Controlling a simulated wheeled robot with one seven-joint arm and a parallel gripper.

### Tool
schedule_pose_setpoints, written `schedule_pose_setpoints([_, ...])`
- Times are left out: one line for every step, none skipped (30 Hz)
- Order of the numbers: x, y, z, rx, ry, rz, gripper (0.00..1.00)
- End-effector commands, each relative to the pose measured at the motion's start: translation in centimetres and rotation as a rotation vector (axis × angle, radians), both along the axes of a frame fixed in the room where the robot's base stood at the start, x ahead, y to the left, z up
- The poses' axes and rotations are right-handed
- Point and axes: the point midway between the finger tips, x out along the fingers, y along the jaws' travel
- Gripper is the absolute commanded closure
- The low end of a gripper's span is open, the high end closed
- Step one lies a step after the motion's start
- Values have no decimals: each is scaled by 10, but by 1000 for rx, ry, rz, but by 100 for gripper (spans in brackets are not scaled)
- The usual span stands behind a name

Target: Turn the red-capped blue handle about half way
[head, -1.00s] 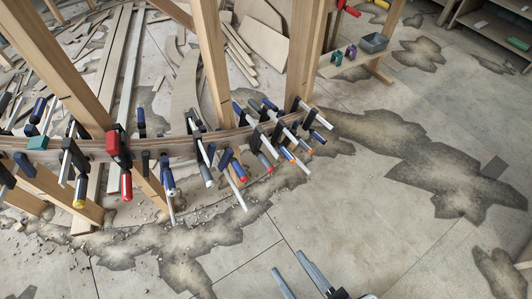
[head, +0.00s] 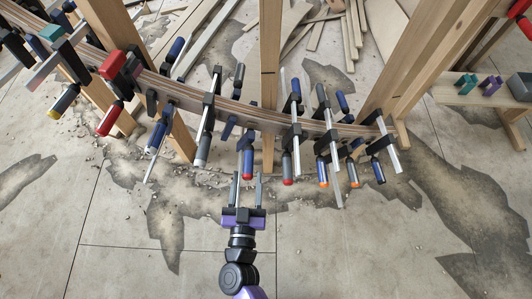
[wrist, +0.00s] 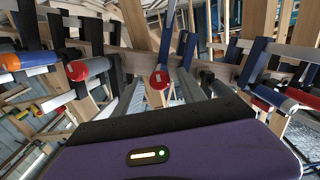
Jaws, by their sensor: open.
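A blue handle with a red cap (head: 248,161) hangs from a clamp on the curved wooden stringer (head: 232,110), near the middle of the head view. My gripper (head: 247,178) is open just below it, its two fingers pointing toward the handle and spaced to either side of its line. In the wrist view the red cap (wrist: 159,79) faces the camera near the middle, between the fingers. No contact shows, and nothing is held. The handle's shaft is mostly hidden behind its cap there.
Another red-capped handle (head: 287,167) hangs close on the right, with orange-capped ones (head: 323,173) beyond. A grey handle (head: 203,150) hangs to the left. A red clamp (head: 112,65) is farther left. Wooden posts (head: 270,70) rise behind. The floor around my arm is clear.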

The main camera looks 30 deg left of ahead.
Motion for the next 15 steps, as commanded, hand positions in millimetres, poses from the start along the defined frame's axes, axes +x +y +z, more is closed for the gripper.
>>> schedule_pose_setpoints([4,3,-1,0,-1,0,52])
schedule_pose_setpoints([8,4,-1,1,0,0,52])
schedule_pose_setpoints([13,7,0,3,-1,-1,52])
schedule_pose_setpoints([17,9,0,3,-2,-1,52])
schedule_pose_setpoints([21,11,0,4,-2,-1,52])
schedule_pose_setpoints([27,15,0,3,-3,-1,52])
schedule_pose_setpoints([31,17,-1,2,-2,-2,52])
schedule_pose_setpoints([35,19,-1,2,-1,-1,52])
schedule_pose_setpoints([40,22,-1,2,-2,-1,52])
schedule_pose_setpoints([44,24,-1,3,-2,-1,52])
schedule_pose_setpoints([47,26,-1,3,-2,-2,52])
schedule_pose_setpoints([52,28,-1,3,-2,-2,52])
schedule_pose_setpoints([54,30,-1,3,-1,-2,52])
schedule_pose_setpoints([57,31,-1,1,0,-1,52])
schedule_pose_setpoints([59,33,-1,1,0,-1,52])
